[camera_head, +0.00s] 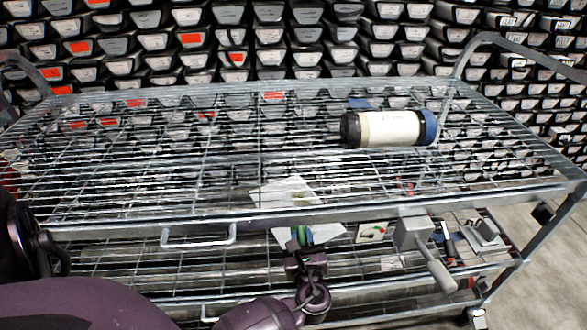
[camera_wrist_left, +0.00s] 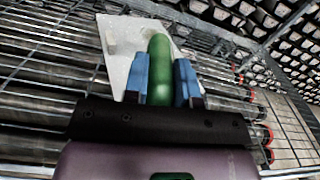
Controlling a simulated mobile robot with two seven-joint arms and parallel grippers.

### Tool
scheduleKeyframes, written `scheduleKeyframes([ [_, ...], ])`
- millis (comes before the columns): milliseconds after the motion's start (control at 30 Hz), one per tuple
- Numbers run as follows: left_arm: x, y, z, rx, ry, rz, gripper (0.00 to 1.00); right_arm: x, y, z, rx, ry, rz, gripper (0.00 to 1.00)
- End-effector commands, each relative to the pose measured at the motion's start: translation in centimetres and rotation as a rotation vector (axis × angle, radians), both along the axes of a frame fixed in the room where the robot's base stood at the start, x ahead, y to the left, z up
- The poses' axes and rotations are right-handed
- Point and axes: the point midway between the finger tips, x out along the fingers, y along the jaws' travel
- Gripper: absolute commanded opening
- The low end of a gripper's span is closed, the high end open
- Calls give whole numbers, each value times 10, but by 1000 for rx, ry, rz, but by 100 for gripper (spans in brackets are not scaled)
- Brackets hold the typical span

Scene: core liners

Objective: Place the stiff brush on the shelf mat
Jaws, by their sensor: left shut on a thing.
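My left gripper (camera_head: 302,241) reaches in at the front of the cart, between the upper and lower wire shelves. Its blue fingers (camera_wrist_left: 163,80) are shut on a green rounded thing, apparently the stiff brush (camera_wrist_left: 160,55). Only its smooth green part shows; no bristles can be made out. The pale grey shelf mat (camera_wrist_left: 118,48) lies beyond the fingers on the lower shelf. In the head view the mat (camera_head: 283,192) shows partly through the upper grid. The green part overlaps the mat in view; I cannot tell whether they touch. My right gripper is not in view.
A cylinder with a white label (camera_head: 392,129) lies on the upper wire shelf. A front rail (camera_head: 330,214) crosses above my gripper. A metal bracket with a handle (camera_head: 425,250) and a small white panel (camera_head: 371,233) are to the right. Stacked core liners fill the background.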

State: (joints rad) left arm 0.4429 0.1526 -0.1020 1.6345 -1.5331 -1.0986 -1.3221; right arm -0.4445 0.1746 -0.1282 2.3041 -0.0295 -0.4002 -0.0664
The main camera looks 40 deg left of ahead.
Motion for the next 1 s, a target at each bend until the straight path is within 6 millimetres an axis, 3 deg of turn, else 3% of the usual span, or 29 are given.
scheduleKeyframes([
  [700,94,110,-4,2,4,0,0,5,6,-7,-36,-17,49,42],
  [1000,116,134,-2,1,1,-1,0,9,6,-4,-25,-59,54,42],
])
